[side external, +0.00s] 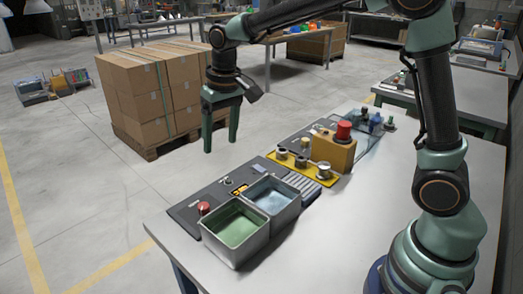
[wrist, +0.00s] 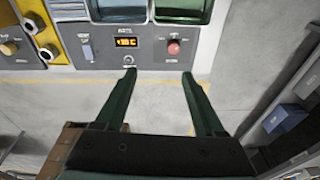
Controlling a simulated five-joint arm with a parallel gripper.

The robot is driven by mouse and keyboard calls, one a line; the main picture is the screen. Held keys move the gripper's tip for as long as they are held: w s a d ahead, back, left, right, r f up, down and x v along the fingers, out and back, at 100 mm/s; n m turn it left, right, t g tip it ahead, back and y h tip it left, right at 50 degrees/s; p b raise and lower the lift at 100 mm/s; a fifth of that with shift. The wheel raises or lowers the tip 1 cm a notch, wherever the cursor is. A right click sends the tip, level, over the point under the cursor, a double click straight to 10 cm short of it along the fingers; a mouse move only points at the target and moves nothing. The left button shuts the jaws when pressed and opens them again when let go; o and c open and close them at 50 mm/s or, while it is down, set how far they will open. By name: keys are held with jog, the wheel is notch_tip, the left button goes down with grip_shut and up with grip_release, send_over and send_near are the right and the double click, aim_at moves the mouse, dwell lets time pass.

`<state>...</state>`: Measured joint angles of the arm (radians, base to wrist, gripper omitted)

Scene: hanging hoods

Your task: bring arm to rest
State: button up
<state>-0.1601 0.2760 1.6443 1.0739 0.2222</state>
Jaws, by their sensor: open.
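My gripper (side external: 221,147) hangs pointing down in the side external view, past the far edge of the table and in front of the stacked boxes. In the wrist view my gripper (wrist: 159,75) shows two green fingers spread wide, with nothing between them. It is open and empty. My arm reaches across from the right, above the table.
The white table (side external: 350,224) holds a green-lined bin (side external: 234,228), a blue-lined bin (side external: 272,197), a panel with a red button (side external: 204,207), and a yellow box with a red button (side external: 335,148). Cardboard boxes (side external: 140,90) stand on a pallet behind my gripper.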

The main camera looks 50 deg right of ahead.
jog(key=s+d+r+t, duration=0.1)
jog(key=s+d+t, duration=0.1)
jog(key=s, duration=0.6)
jog(key=s+d+r+t, duration=0.2)
jog(key=s+d, duration=0.3)
jog(key=s, duration=0.3)
jog(key=shift+s+d+r+n, duration=0.15)
jog(key=shift+s+r+n, duration=0.15)
jog(key=shift+n, duration=0.1)
